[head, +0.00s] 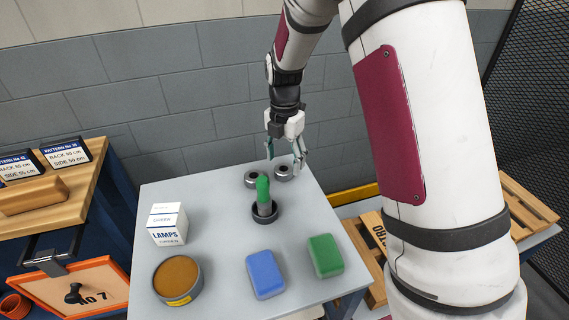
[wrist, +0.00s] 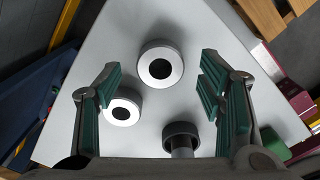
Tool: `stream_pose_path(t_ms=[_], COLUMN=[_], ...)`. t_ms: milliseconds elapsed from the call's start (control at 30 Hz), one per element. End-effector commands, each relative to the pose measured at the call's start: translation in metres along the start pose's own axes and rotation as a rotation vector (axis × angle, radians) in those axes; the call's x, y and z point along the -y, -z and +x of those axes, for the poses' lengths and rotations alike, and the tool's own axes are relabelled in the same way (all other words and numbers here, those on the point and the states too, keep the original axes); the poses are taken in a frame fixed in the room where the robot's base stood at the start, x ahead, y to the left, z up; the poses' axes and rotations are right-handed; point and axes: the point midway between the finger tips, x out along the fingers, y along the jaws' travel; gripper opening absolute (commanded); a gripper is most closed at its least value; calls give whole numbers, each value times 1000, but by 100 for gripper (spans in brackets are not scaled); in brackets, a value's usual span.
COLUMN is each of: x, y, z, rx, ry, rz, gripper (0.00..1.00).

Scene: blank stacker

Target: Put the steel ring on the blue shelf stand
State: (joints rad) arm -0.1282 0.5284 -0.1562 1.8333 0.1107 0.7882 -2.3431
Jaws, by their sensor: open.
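Two thick grey steel rings with dark holes lie flat on the grey table (head: 215,240), near its back edge. One ring (head: 283,174) is on the right, close under my gripper; the other ring (head: 251,179) is just left of it. In the wrist view one ring (wrist: 160,84) lies between and beyond the fingertips, and another ring (wrist: 122,114) lies by the left finger. My gripper (head: 286,161) is open and empty above the rings, with its fingers (wrist: 160,72) spread wide. A wooden-topped stand with a blue frame (head: 117,195) is at the left.
A dark round holder (head: 265,218) with a green-topped grey post (head: 263,190) stands in front of the rings. A lamp box (head: 167,224), round tin (head: 178,281), blue block (head: 265,274) and green block (head: 326,256) stand on the table. Signs and a wooden block occupy the left stand.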

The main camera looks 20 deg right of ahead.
Motion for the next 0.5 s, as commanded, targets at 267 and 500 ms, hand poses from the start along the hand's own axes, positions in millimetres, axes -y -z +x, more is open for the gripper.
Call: stream_pose_path(t_ms=[267, 500], x=[0, 0], y=[-1, -1], z=[-59, -91], rx=[2, 2], ry=[-3, -1], rz=[0, -1], gripper=[62, 62])
